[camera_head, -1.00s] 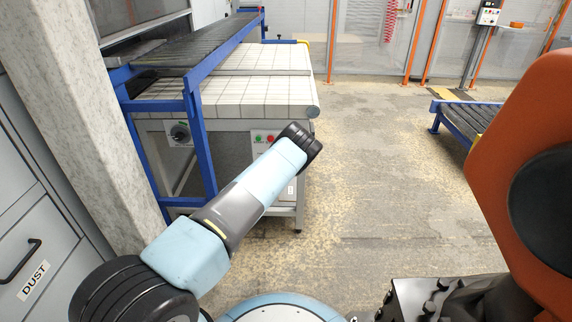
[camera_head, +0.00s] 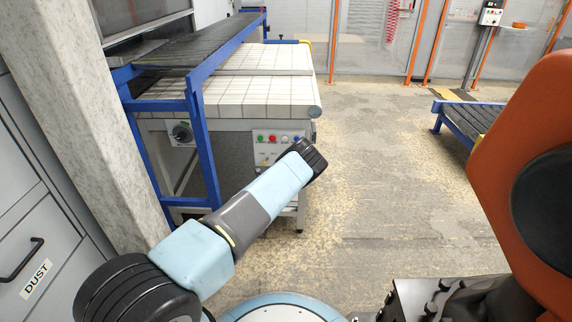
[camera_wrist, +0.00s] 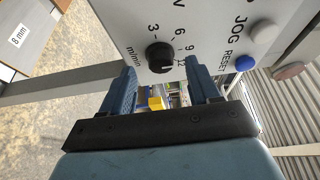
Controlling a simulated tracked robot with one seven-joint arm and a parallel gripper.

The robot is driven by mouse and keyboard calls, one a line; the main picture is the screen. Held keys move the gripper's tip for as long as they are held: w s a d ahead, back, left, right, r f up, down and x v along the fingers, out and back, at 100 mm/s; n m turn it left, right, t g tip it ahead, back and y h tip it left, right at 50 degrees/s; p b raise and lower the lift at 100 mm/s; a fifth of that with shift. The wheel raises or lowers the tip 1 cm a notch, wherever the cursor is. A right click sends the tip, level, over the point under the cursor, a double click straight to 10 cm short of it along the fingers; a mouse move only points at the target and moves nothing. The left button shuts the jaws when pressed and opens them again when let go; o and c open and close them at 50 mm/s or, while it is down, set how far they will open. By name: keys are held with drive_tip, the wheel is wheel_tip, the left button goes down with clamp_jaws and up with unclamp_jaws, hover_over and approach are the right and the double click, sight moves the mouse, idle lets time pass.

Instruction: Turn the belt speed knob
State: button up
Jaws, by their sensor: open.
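The belt speed knob (camera_wrist: 159,57) is round and black, on a light control panel (camera_wrist: 205,25) marked m/min with figures around the knob. My gripper (camera_wrist: 162,74) is open, one blue finger to each side of the knob's lower part in the wrist view. The knob appears between and just beyond the fingertips; I cannot tell whether they touch it. In the head view the panel (camera_head: 258,152) shows on the front of the conveyor table, with coloured buttons. There my arm hides the knob, and my gripper is not visible.
In the wrist view, a blue RESET button (camera_wrist: 245,63) and a pale JOG button (camera_wrist: 264,31) sit right of the knob. In the head view, a dark rotary switch (camera_head: 181,132) and a blue frame (camera_head: 204,150) stand left of the panel.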

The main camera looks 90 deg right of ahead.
drive_tip(key=shift+x, duration=1)
drive_tip(key=shift+c, duration=0.2)
drive_tip(key=c, duration=0.9)
drive_tip(key=shift+d, duration=0.15)
drive_tip(key=shift+c, duration=0.2)
drive_tip(key=shift+f, duration=0.1)
